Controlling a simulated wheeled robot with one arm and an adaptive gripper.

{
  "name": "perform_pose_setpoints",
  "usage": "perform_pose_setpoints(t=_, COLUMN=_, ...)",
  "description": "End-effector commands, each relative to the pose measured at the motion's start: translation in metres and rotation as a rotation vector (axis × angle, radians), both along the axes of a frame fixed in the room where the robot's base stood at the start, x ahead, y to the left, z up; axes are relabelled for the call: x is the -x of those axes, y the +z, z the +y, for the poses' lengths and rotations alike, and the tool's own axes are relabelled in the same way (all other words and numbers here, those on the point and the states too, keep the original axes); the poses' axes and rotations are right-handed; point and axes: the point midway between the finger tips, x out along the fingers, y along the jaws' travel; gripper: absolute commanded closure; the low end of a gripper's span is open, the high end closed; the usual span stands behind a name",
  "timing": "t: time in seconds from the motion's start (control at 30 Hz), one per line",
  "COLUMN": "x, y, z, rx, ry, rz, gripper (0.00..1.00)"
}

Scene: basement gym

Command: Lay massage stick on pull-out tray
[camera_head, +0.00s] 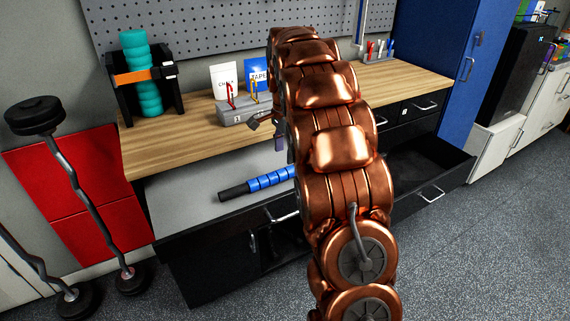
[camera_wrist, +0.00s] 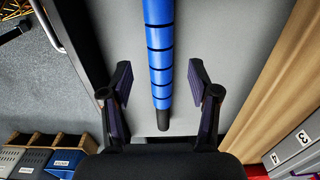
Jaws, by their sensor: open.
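The massage stick (camera_head: 262,182), with blue segments and a dark handle end, appears to lie on the grey pull-out tray (camera_head: 182,188) below the wooden worktop. Its right part is hidden behind my copper arm. In the wrist view the stick (camera_wrist: 159,55) runs lengthwise over the grey tray surface (camera_wrist: 222,35). My gripper (camera_wrist: 160,68) is open, with one finger on each side of the stick and visible gaps to both. The gripper appears empty. In the head view it is mostly hidden by my arm.
The wooden worktop (camera_head: 160,148) above holds a black rack (camera_head: 142,88) with a teal roller, and a grey holder (camera_head: 232,112). An open black drawer (camera_head: 428,165) juts out at the right. Barbells (camera_head: 88,190) stand at the left. The tray's left part is clear.

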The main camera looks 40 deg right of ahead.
Motion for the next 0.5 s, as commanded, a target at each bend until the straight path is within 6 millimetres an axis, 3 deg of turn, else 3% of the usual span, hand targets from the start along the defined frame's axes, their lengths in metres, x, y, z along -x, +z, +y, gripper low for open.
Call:
perform_pose_setpoints(t=0.2, x=-0.001, y=0.031, z=0.0, rx=0.001, ry=0.001, rz=-0.004, gripper=0.39)
perform_pose_setpoints(t=0.5, x=0.0, y=0.051, z=0.0, rx=0.0, ry=0.001, rz=-0.001, gripper=0.39)
